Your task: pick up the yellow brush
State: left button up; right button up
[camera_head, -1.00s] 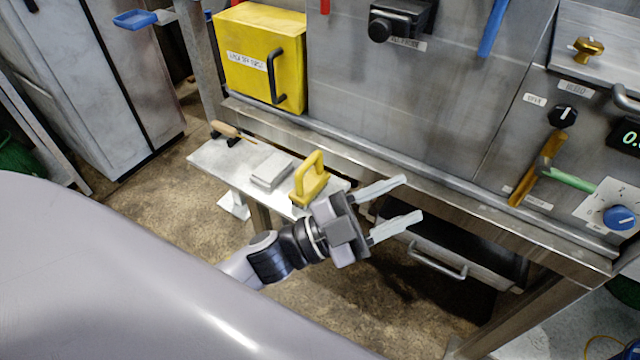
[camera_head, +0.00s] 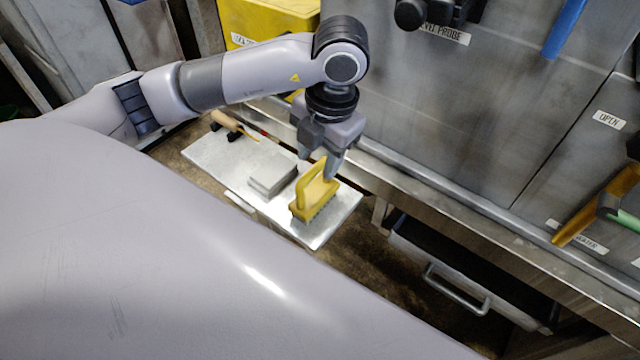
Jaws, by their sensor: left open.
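The yellow brush (camera_head: 314,197) stands bristles down near the right end of a small metal shelf (camera_head: 222,158), with its loop handle upward. My left gripper (camera_head: 321,164) points down at the top of the brush handle. Its fingers are apart, and one finger shows behind the handle at its right side. I cannot tell whether the fingers touch the handle. My right gripper is out of view.
A grey block (camera_head: 272,175) lies on the shelf just left of the brush. A wooden-handled tool (camera_head: 232,124) lies at the shelf's far left end. The compactor's steel panel rises behind. A drawer with a handle (camera_head: 457,291) sits to the right, below the ledge.

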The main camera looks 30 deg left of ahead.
aim_at(313, 171)
pick_arm(q)
jog(key=shift+w+a, duration=0.15)
jog(key=shift+a, duration=0.25)
jog(key=shift+a+f+y, duration=0.1)
jog(key=shift+f+y, duration=0.2)
jog(key=shift+f, duration=0.05)
jog(key=shift+b+x, duration=0.3)
jog(key=shift+x, duration=2.7)
jog(key=shift+w, duration=0.25)
grip_shut()
